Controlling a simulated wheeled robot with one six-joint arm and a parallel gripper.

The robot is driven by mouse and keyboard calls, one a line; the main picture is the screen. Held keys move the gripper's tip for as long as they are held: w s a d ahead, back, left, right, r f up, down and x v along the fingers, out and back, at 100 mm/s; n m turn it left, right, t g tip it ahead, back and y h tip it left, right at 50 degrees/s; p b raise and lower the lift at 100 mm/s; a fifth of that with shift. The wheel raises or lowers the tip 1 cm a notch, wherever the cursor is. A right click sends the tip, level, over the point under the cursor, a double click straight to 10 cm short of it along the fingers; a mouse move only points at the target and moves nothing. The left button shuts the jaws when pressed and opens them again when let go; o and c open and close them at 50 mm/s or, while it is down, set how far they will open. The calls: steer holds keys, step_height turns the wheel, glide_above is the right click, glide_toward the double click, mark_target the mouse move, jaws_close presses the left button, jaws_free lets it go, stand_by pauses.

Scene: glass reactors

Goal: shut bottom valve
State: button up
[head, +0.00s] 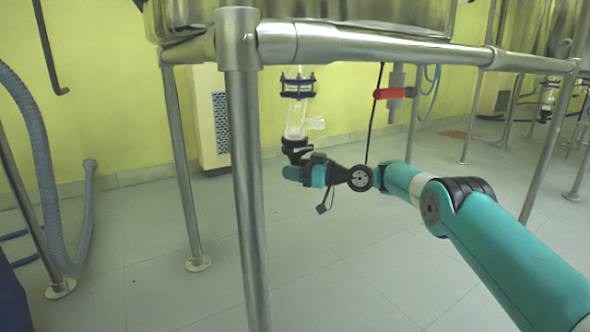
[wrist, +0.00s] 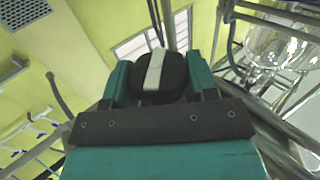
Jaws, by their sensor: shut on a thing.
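The bottom valve hangs under the steel frame in the head view, with a clear glass body (head: 296,121), a blue clamp above and a black lower part (head: 294,145). My gripper (head: 293,158) is at the lower end of this valve, reaching in from the right. In the wrist view my gripper (wrist: 158,80) has its teal fingers on both sides of a round black knob (wrist: 172,86) with a pale bar across it. The gripper is shut on this knob. In the head view the knob is mostly hidden by the gripper and wrist.
A steel frame leg (head: 245,190) stands in front, left of my arm, and a horizontal rail (head: 370,48) runs above it. A red-handled valve (head: 388,93) hangs to the right. A ribbed grey hose (head: 45,170) is at far left. The tiled floor below is mostly clear.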

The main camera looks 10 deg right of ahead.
steer(key=o, duration=0.9)
steer(key=shift+s+d+p, duration=0.1)
steer(key=shift+d+p, duration=0.2)
steer(key=b+v, duration=0.1)
steer(key=v, duration=1.5)
steer(key=shift+s+d+f+b, duration=0.1)
steer(key=shift+s+d+b, duration=0.15)
steer(key=shift+s+b, duration=0.05)
